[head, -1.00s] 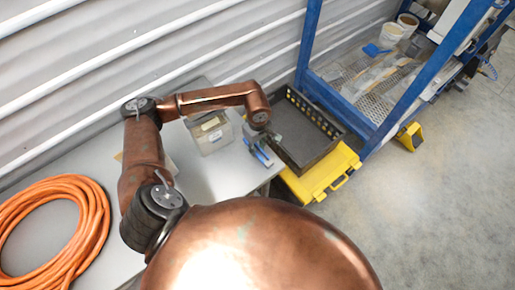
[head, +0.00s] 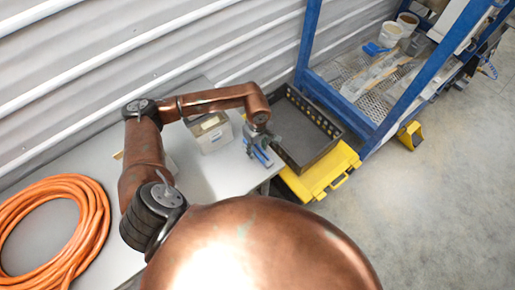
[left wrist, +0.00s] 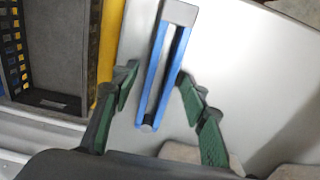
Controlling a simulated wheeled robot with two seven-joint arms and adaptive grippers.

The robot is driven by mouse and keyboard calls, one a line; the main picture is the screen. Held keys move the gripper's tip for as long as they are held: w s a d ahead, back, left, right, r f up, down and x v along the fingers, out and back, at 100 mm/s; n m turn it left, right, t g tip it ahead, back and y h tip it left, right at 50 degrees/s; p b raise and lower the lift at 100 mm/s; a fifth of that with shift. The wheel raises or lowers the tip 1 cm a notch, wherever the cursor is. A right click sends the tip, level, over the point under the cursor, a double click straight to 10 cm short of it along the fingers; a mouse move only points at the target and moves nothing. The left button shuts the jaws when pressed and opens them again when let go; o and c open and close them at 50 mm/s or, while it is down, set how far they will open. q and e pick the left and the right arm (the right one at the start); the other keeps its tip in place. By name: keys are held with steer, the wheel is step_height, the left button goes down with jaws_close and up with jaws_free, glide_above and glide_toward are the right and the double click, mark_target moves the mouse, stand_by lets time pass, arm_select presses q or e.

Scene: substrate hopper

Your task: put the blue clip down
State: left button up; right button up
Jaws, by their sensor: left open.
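The blue clip (head: 262,157), blue with a grey end block, is at the right end of the grey table (head: 205,182). The left wrist view shows the clip (left wrist: 156,85) lengthwise between my left gripper's fingers. My left gripper (head: 265,138) is open, its two green-padded fingers (left wrist: 158,78) standing apart on either side of the clip, with a gap on each side. The clip looks to be lying on the table top. My right gripper is not in view.
A black crate (head: 338,130) sits on a yellow case (head: 335,180) just right of the table. A grey box (head: 211,137) stands left of the clip. An orange hose coil (head: 98,230) lies on the table's left. A blue frame (head: 306,45) rises behind.

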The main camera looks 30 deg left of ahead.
arm_select(q)
steer(key=shift+r, duration=0.15)
step_height(320, 180, up, 12)
steer(key=b, duration=0.1)
stand_by(0.5)
